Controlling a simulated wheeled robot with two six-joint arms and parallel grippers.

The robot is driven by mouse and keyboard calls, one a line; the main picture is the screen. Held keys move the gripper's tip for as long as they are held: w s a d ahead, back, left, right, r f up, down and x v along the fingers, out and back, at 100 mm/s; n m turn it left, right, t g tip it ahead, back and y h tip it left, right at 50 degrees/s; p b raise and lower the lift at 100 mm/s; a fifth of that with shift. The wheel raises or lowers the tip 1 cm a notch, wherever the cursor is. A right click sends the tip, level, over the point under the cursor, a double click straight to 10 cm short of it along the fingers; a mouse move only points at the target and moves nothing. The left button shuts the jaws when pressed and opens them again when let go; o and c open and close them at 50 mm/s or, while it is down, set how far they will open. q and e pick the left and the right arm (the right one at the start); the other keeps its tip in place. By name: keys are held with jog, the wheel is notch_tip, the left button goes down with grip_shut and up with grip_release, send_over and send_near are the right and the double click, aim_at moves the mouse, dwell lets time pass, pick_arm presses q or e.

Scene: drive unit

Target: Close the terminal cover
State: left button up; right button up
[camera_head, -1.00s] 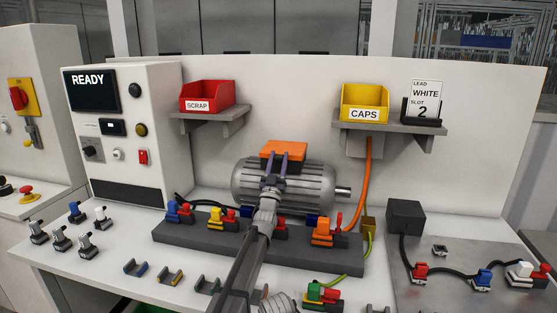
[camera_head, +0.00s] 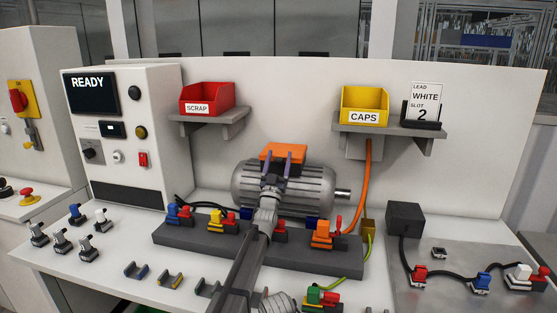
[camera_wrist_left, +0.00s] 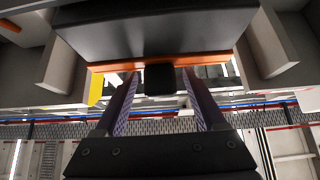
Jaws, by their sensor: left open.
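The orange terminal cover (camera_head: 284,151) is on top of the grey finned motor (camera_head: 310,185) in the head view. My left gripper (camera_head: 277,160) is in front of it, with its two fingers apart and pointing up at the cover. In the left wrist view, the orange edge of the cover (camera_wrist_left: 215,59) crosses above my open fingers (camera_wrist_left: 160,92), below a dark surface. A small black block shows between the fingers; I cannot tell whether they touch anything. The cover's exact angle is hard to tell. My right gripper is not in view.
A dark fixture rail (camera_head: 190,237) with coloured connectors runs before the motor. A red scrap bin (camera_head: 207,97) and a yellow caps bin (camera_head: 365,104) sit on shelves. Loose connectors and clips lie at the front left. An orange cable (camera_head: 366,180) hangs right of the motor.

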pick_arm(q)
jog(key=r+p, duration=0.2)
jog(key=r, duration=0.1)
jog(key=r+p, duration=0.6)
jog(key=shift+s+a, duration=0.1)
jog(key=shift+s, duration=0.2)
